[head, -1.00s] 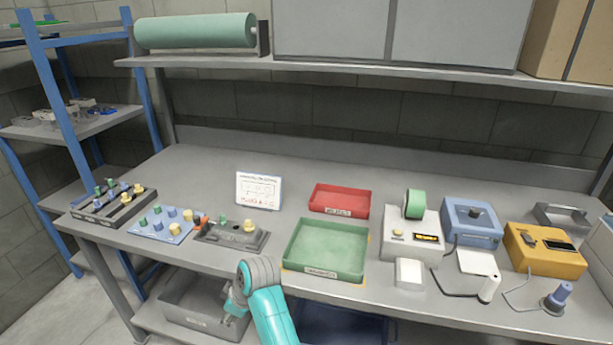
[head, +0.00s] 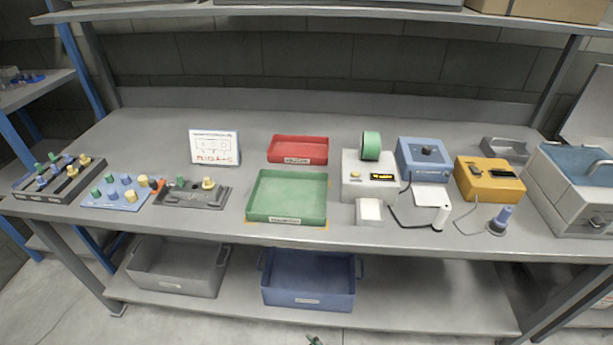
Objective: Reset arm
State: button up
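Only a small dark-green tip, apparently of my gripper (head: 314,341), shows at the bottom edge of the head view. It is low in front of the bench, apart from everything on it. The rest of my arm is out of view, and I cannot see whether the fingers are open or shut. An empty green tray (head: 288,218) and an empty red tray (head: 298,161) sit on the bench. Left of them are a dark fixture (head: 180,198) with coloured knobs, a blue board (head: 100,201) of pegs and a black slotted rack (head: 45,192).
A grey bench (head: 300,118) spans the view. A white sign (head: 215,147), a tape dispenser (head: 370,180), a blue box (head: 423,152) and a yellow device (head: 478,178) stand on it. A grey bin (head: 180,283) and a blue bin (head: 308,299) sit on the lower shelf.

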jog(key=s+d+r+m+t+h, duration=0.1)
jog(key=s+d+r+m+t, duration=0.15)
jog(key=s+d, duration=0.5)
jog(key=s+d+r+m+t+h, duration=0.1)
jog(key=s+d+r+m, duration=0.15)
jog(key=s+d, duration=0.5)
jog(key=s+d+r+m+t+h, duration=0.1)
jog(key=s+d+r+m+t, duration=0.1)
jog(key=s+r, duration=0.6)
jog(key=s+d+r+m+t+h, duration=0.1)
jog(key=s+d+r, duration=0.1)
jog(key=s+r, duration=0.6)
notch_tip(320, 180, up, 3)
jog(key=shift+s+r+m+t+h, duration=0.1)
jog(key=shift+s+m+t+h, duration=0.05)
jog(key=shift+m+t+h, duration=0.25)
